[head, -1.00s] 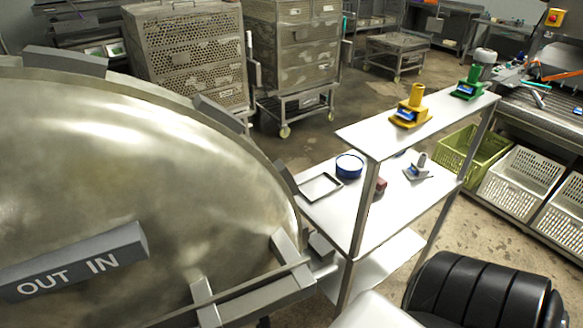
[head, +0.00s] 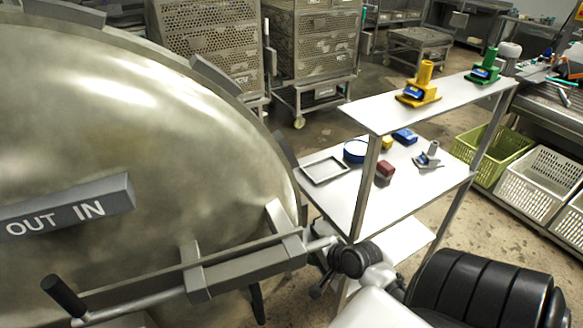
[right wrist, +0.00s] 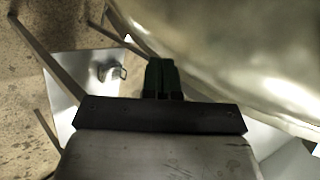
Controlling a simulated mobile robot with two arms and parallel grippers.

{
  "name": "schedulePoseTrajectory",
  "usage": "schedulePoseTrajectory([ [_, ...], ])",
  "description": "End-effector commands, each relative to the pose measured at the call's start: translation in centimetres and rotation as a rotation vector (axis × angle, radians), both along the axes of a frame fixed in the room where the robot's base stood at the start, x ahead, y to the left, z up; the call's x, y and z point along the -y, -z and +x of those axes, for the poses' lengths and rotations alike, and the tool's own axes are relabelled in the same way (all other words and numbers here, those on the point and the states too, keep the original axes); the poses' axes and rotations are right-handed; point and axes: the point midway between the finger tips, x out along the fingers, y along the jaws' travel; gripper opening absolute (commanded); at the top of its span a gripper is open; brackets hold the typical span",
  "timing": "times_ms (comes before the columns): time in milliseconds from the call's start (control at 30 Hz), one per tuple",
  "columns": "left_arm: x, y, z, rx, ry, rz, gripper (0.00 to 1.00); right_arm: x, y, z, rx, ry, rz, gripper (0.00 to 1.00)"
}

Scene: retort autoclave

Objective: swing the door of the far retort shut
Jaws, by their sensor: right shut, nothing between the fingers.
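The retort door (head: 150,130) is a large domed metal disc filling the left of the head view. It bears a grey "OUT IN" plate (head: 65,208) and a locking bar with a black-knobbed handle (head: 63,296). Its curved surface also shows at upper right in the right wrist view (right wrist: 230,50). My right arm reaches to the door's lower right edge in the head view. My right gripper (right wrist: 162,78) is shut and empty, its dark fingers beside the door rim; contact cannot be told. The retort's opening is hidden. My left gripper is not in view.
Perforated racks (head: 205,45) stand behind. Crates (head: 545,180) sit at right. Some floor is open between racks and shelf.

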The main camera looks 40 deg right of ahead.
Motion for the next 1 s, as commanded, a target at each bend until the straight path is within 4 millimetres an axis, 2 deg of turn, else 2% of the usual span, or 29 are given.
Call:
schedulePoseTrajectory([
  [167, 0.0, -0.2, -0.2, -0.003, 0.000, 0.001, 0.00, -0.3, 2.4, 3.0, 0.000, 0.000, 0.001, 0.00],
  [400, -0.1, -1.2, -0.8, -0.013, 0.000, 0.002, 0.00, -0.7, 1.9, 6.1, -0.001, 0.000, -0.002, 0.00],
  [567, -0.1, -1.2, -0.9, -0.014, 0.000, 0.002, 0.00, -0.8, 1.9, 6.7, -0.001, 0.000, -0.002, 0.00],
  [1000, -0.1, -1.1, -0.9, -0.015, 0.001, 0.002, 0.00, -0.6, 2.0, 6.8, -0.001, -0.002, -0.002, 0.00],
])
